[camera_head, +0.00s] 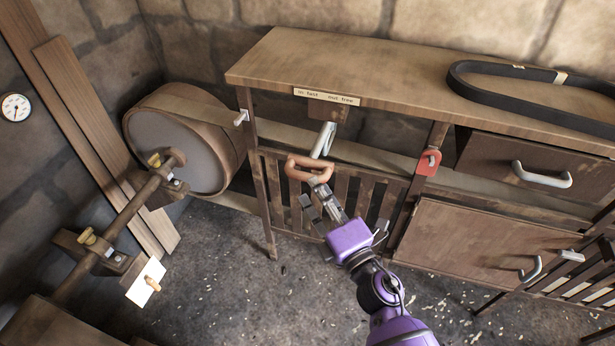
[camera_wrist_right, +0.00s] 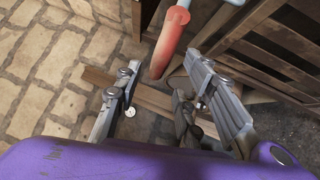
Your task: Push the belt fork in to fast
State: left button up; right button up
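The belt fork's orange-brown handle (camera_head: 308,168) sits on a pale metal rod (camera_head: 324,140) that comes out under the bench top. A label (camera_head: 327,96) above it reads "in fast" and "out free". My purple right gripper (camera_head: 318,197) is just in front of and below the handle, with its fingers pointing toward it. In the right wrist view the handle (camera_wrist_right: 168,48) shows reddish between and beyond the two spread fingers. The fingers are open and nothing is gripped; I cannot tell whether they touch the handle. My left gripper is not in view.
A wooden bench (camera_head: 420,75) with a slatted front carries a black belt loop (camera_head: 490,94). A large drum pulley (camera_head: 185,145) and a shaft (camera_head: 125,215) stand at left. A red part (camera_head: 428,162) hangs on a bench post.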

aim_at(306, 177)
jog(key=x, duration=0.4)
jog(key=shift+a+r, duration=0.2)
jog(key=shift+w+a, duration=0.2)
jog(key=shift+w, duration=0.35)
grip_shut()
